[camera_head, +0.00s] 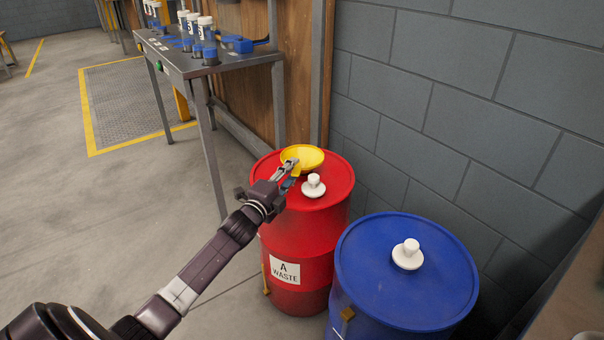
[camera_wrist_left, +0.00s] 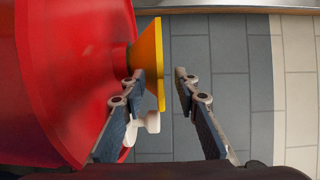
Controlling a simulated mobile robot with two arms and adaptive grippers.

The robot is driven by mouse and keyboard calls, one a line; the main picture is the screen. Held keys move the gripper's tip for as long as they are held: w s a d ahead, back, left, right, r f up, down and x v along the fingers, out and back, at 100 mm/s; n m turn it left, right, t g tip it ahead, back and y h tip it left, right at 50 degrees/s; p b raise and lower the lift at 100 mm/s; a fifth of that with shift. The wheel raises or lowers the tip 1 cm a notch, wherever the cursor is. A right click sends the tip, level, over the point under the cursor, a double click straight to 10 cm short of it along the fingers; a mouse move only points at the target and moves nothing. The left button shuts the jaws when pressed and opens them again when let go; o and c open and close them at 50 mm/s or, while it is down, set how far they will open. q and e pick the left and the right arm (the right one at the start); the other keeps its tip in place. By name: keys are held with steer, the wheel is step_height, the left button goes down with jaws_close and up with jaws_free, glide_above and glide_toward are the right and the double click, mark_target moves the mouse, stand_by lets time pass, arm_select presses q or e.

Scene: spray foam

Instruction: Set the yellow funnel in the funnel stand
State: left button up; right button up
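The yellow funnel (camera_head: 303,155) sits upright on the lid of the red drum (camera_head: 331,180), wide mouth up, near the lid's back edge. My left gripper (camera_head: 289,166) is at the funnel's near-left rim. In the left wrist view, my left gripper (camera_wrist_left: 158,83) has its fingers spread. The funnel (camera_wrist_left: 149,62) shows side-on there, its rim reaching between the fingers, closer to the left finger. The fingers are not closed on it. I cannot pick out a funnel stand. My right gripper is not in view.
A white knob (camera_head: 313,187) stands on the red drum beside the gripper. A blue drum (camera_head: 386,290) with a white knob (camera_head: 408,254) stands at the right, by a grey block wall (camera_head: 450,90). A metal workbench (camera_head: 190,68) with capped bottles is at the back left. The floor at left is clear.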

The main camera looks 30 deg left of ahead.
arm_select(q)
jaws_close()
steer(key=shift+r, duration=0.1)
stand_by(0.4)
